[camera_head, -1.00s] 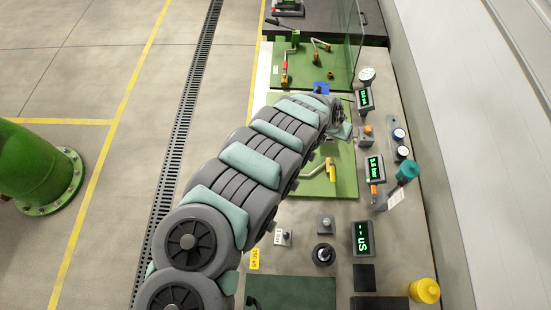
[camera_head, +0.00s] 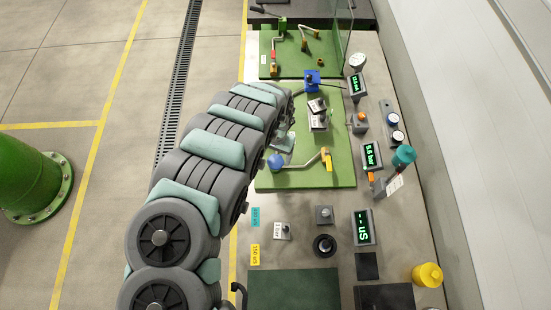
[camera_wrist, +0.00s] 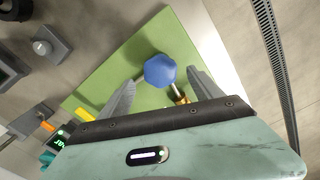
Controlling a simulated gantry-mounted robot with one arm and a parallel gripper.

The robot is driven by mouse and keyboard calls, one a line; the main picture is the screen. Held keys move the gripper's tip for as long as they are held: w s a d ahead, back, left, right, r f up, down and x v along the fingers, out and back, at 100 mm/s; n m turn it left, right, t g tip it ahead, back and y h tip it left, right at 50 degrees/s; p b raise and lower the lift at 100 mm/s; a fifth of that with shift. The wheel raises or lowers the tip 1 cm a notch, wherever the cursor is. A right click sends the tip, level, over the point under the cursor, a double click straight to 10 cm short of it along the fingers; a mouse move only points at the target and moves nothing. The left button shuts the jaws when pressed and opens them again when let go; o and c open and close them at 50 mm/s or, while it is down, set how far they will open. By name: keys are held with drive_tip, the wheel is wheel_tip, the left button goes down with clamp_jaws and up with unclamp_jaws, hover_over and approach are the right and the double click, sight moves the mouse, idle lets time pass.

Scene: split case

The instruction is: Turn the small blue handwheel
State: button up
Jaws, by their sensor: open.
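The small blue handwheel (camera_head: 276,162) is a faceted knob at the left edge of the green plate (camera_head: 300,178). It also shows in the wrist view (camera_wrist: 160,70), with a brass fitting beside its lower right. My gripper (camera_wrist: 161,78) is open, its two grey fingers apart on either side of the handwheel in the picture. In the head view my gripper (camera_head: 285,142) is just above the handwheel in the picture, partly hidden by my arm. I cannot tell whether either finger touches the wheel; it does not look gripped.
A yellow-handled lever (camera_head: 327,161) stands right of the handwheel. Labelled grey blocks (camera_head: 318,115) and a blue-topped fitting (camera_head: 312,77) are farther back. Digital displays (camera_head: 371,157) and a teal cap (camera_head: 403,155) line the right side.

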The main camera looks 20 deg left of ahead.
sight(276, 161)
drive_tip(key=shift+f, duration=1.8)
drive_tip(key=shift+c, duration=0.3)
drive_tip(key=c, duration=1.3)
drive_tip(key=shift+n, duration=0.3)
drive_tip(key=o, duration=1.4)
drive_tip(key=shift+c, duration=0.2)
